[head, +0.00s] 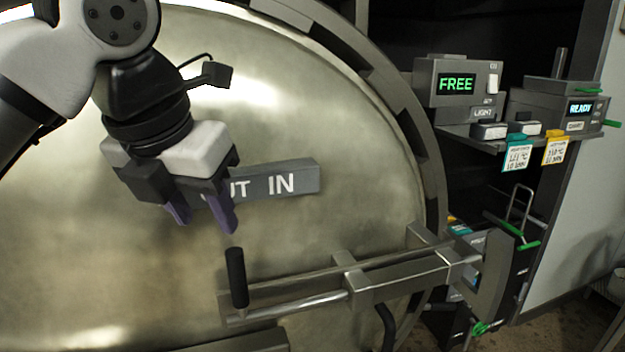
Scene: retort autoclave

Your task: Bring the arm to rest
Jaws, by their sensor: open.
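My gripper (203,218) hangs from my arm in the upper left of the head view, fingers pointing down. Its two dark purple fingertips are apart and nothing is between them. It is in front of a large round metal door (80,250). A grey sign (292,180) reading "IN", with letters to the left partly hidden by the gripper, is just right of and behind the fingers. A black upright handle (236,278) on a metal latch bar (400,275) stands a little below the fingertips, apart from them in the picture.
At the right, a grey box (457,85) shows "FREE" and another device (565,112) shows "READY" on a shelf. Teal (517,152) and yellow (556,148) tags hang below. The latch bar reaches right to a thick grey bracket (492,275). Door space left of the handle looks clear.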

